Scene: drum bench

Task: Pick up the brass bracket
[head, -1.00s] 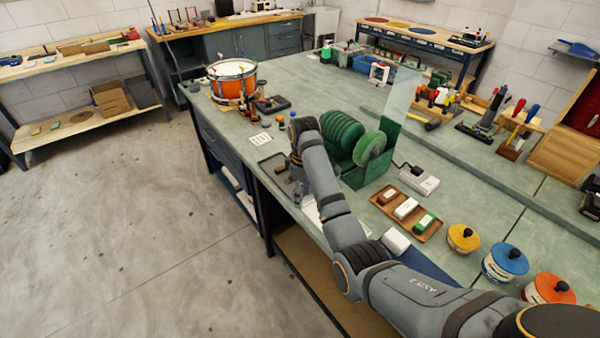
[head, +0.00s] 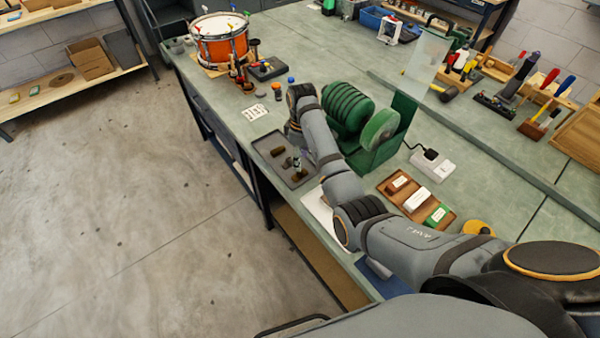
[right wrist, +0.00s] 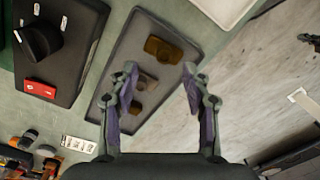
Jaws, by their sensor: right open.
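A shallow dark grey tray (head: 268,141) lies on the bench's near edge and holds a few small metal pieces. The golden-brown piece, which looks like the brass bracket (right wrist: 171,50), lies near one end of the tray in the right wrist view. In the head view it appears to be the brown piece (head: 300,175) at the tray's near end. My right gripper (right wrist: 160,72) is open and empty above the tray, with the bracket just past its fingertips in the picture. My left gripper is out of view.
A green grinder-like machine (head: 350,105) stands close beside my right arm. A white sheet (head: 318,208) lies by the tray. A wooden tray (head: 449,222) of labelled blocks is to the right. An orange drum (head: 220,45) stands at the far end. Open floor lies left of the bench.

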